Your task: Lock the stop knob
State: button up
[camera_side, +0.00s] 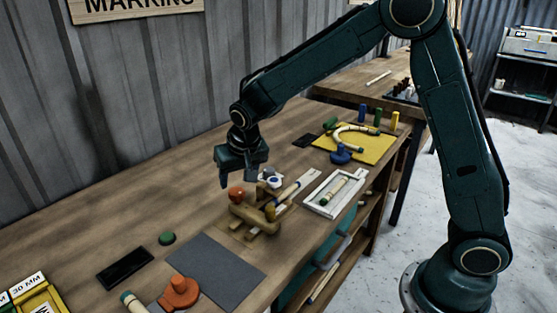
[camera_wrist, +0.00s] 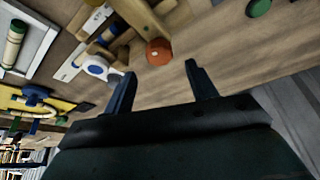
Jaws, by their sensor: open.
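An orange-red round knob (camera_side: 236,194) sits at the left end of a wooden fixture (camera_side: 256,213) on the bench. The knob also shows in the wrist view (camera_wrist: 159,51), just beyond the gap between my fingertips. No label shows whether this is the stop knob. My gripper (camera_side: 238,181) points down above the knob, open and empty; its two fingers also show in the wrist view (camera_wrist: 160,72). I see no contact between fingers and knob. A white and blue round part (camera_wrist: 95,68) lies beside the fixture.
A framed white tray (camera_side: 312,206) holding a rod stands right of the fixture. A yellow board (camera_side: 382,147) with a bent rod and a blue knob (camera_side: 341,154) lies farther back. A grey mat (camera_side: 213,270), orange clamp (camera_side: 180,292) and green button (camera_side: 167,238) are nearer.

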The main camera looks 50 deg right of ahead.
jog(key=v, duration=0.8)
jog(key=shift+s+r, duration=0.15)
jog(key=shift+r, duration=0.05)
jog(key=s+d+r+n+y, duration=0.1)
jog(key=s+d+r, duration=0.15)
jog(key=s, duration=0.45)
jog(key=s+d+r+n, duration=0.1)
jog(key=s+d+r, duration=0.1)
jog(key=s+r, duration=0.35)
jog(key=s+f+n+t, duration=0.1)
jog(key=s+f+n, duration=0.1)
jog(key=s, duration=1.3)
jog(key=shift+s+d+f+n+t+y, duration=0.25)
jog(key=shift+d+n+t+y, duration=0.05)
jog(key=shift+d+y, duration=0.1)
